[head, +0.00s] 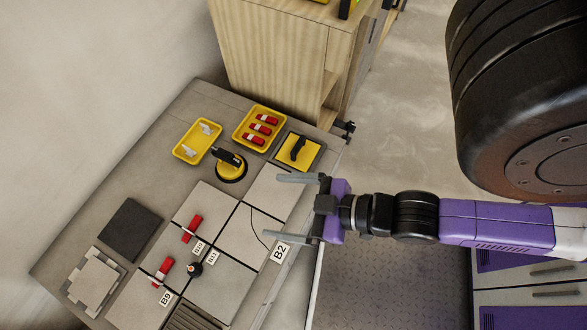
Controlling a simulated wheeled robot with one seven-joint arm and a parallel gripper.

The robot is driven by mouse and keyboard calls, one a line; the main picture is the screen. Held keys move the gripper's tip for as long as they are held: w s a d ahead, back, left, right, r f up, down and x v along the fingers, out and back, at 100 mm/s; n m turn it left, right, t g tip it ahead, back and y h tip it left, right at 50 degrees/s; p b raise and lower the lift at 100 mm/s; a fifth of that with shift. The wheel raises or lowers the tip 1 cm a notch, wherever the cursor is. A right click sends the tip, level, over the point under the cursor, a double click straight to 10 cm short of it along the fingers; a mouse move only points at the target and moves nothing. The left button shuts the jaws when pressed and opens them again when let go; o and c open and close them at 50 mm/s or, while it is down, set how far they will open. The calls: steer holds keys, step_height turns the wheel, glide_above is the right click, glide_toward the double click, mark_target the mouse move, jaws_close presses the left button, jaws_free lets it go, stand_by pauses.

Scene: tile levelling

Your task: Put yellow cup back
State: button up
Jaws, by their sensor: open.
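A round yellow suction cup (232,173) with a black handle stands on the table just above the grid of grey tiles, close to the yellow trays. Nothing holds it. My gripper (273,208) is open and empty, its two grey fingers spread and pointing left over the tiles near the right edge of the table. The yellow cup is apart from it, to the upper left. A square yellow tool (303,160) with a black handle rests on a dark square base at the table's upper right.
A yellow tray (188,153) holds white clips; another yellow tray (239,138) holds red pieces. Red clamps (192,229) and a small black knob (194,269) stand on the tiles. A dark slab (131,230) and pale tile pieces (95,280) lie left. A wooden cabinet (270,60) stands behind.

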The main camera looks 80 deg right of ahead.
step_height(320, 180, up, 7)
steer(key=s+a+t, duration=0.1)
steer(key=s+a, duration=0.1)
steer(key=shift+s+a+m+t+y, duration=0.2)
steer(key=shift+s+m+t+y, duration=0.1)
steer(key=shift+y, duration=0.1)
step_height(320, 180, up, 9)
steer(key=p, duration=0.9)
steer(key=shift+c, duration=0.2)
